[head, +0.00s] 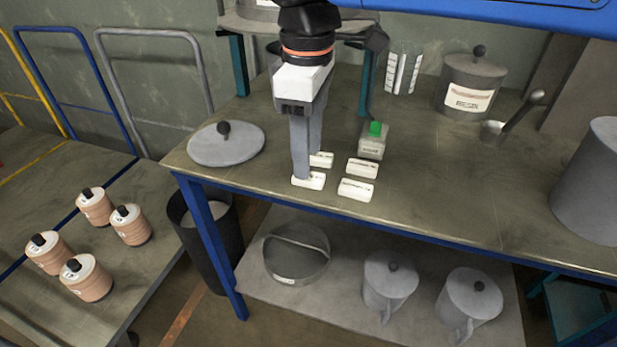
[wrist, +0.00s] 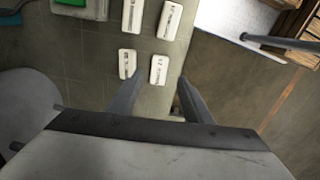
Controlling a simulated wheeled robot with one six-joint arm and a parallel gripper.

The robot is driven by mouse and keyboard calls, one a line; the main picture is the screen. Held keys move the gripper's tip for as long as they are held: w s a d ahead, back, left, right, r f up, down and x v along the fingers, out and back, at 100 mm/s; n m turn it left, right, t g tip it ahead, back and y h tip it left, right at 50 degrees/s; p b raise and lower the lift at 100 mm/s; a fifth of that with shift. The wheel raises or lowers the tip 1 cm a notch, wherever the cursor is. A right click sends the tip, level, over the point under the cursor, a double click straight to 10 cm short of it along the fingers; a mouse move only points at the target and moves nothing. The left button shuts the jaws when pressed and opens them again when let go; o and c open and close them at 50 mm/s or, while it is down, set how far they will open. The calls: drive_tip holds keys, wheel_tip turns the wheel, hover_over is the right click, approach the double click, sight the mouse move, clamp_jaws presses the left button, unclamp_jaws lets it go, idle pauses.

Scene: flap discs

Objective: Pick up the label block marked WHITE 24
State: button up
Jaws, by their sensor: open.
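Several small white label blocks lie on the workbench: front-left block (head: 309,181), back-left block (head: 321,159), back-right block (head: 361,168) and front-right block (head: 356,189). Their print is too small to read, so I cannot tell which is marked WHITE 24. My gripper (head: 305,174) is open and points down at the front-left block, partly hiding it and the back-left one. In the wrist view, the front-left block (wrist: 159,70) shows between my fingertips (wrist: 160,78), with nothing held. The back-left block (wrist: 127,63) is just left of the left finger.
A grey round lid (head: 226,144) lies to the left on the workbench (head: 440,200). A lidded pot (head: 472,85) and a scoop stand at the back right. The bench's front edge is close to the blocks.

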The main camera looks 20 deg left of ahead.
wheel_tip(320, 180, down, 4)
drive_tip(key=shift+w+f, duration=0.1)
drive_tip(key=c, duration=1.1)
drive_tip(key=shift+c, duration=0.2)
